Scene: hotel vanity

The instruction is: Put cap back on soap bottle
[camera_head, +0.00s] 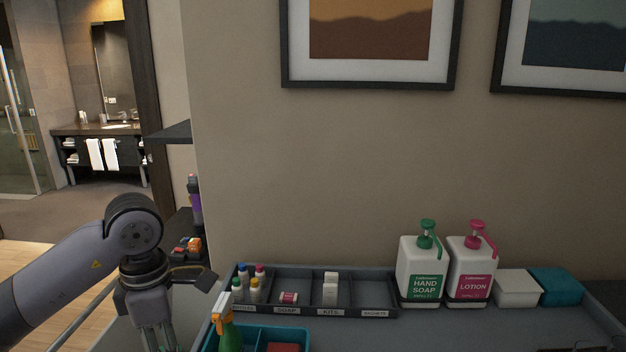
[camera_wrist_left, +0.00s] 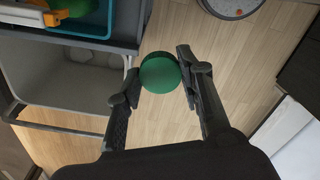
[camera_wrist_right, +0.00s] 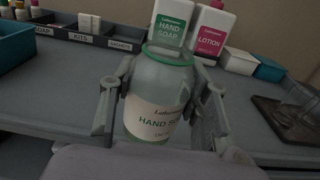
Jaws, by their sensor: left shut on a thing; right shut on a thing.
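The round green cap (camera_wrist_left: 160,73) is between the fingers of my left gripper (camera_wrist_left: 158,66), which is shut on it, above the floor beside the cart. My left gripper also shows at the bottom left of the head view (camera_head: 158,338), where the cap is out of sight. The soap bottle (camera_wrist_right: 153,117) is a clear jar with a white HAND SOAP label and a green rim at its wide mouth, which looks open. My right gripper (camera_wrist_right: 160,88) is shut around its sides and holds it, slightly tilted in the right wrist view. Neither bottle nor right gripper shows clearly in the head view.
Pump bottles of green hand soap (camera_head: 422,272) and pink lotion (camera_head: 470,272) stand at the cart's back. A divided tray (camera_head: 312,285) and a teal bin (camera_head: 262,336) with a spray bottle are left. A clear container (camera_wrist_right: 300,100) sits on a dark mat at right.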

